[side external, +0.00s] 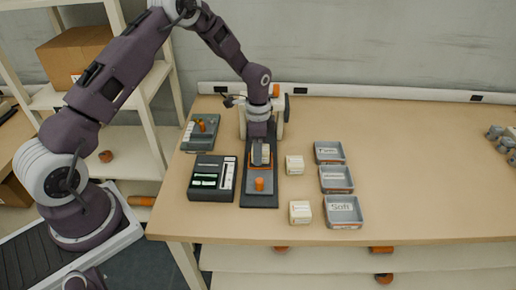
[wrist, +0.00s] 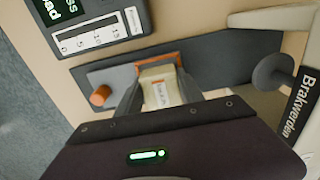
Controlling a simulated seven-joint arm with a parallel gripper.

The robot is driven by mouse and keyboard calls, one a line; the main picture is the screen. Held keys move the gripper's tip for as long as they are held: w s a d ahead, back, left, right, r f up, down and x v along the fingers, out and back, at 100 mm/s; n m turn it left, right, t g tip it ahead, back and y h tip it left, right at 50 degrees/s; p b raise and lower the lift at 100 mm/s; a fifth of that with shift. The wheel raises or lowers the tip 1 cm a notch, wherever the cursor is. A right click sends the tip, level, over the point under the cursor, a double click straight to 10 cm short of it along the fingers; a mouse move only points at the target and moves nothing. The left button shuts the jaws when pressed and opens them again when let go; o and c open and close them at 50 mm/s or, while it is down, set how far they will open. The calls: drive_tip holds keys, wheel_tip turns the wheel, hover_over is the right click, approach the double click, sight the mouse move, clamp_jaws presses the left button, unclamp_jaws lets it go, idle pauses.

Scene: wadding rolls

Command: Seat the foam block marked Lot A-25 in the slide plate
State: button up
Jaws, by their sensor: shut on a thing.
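My gripper (side external: 261,161) is shut on a cream foam block (wrist: 161,88) with a white label; the lettering is too small to read, so I cannot confirm Lot A-25. In the wrist view the block sits between the two grey fingers (wrist: 159,96). The slide plate is a long dark plate (side external: 260,201), with an orange knob (side external: 260,184) towards its near end and an orange-edged part (wrist: 158,62) at the block. The block is over or at this orange edge. The fingers hide its lower end, and I cannot tell whether it is seated.
Two other cream blocks (side external: 294,165) (side external: 300,212) lie right of the plate. Three grey trays (side external: 347,225) stand beyond them, the nearest marked Soft. A dark tester with a lit display (side external: 212,178) is close on the left, another device (side external: 200,133) behind it. The table's right is mostly clear.

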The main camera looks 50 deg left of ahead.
drive_tip(key=shift+f, duration=0.1)
idle(0.3)
drive_tip(key=shift+f, duration=0.3)
drive_tip(key=o, duration=1.4)
drive_tip(key=o, duration=0.5)
drive_tip(key=shift+c, duration=0.2)
drive_tip(key=shift+r, duration=4.05)
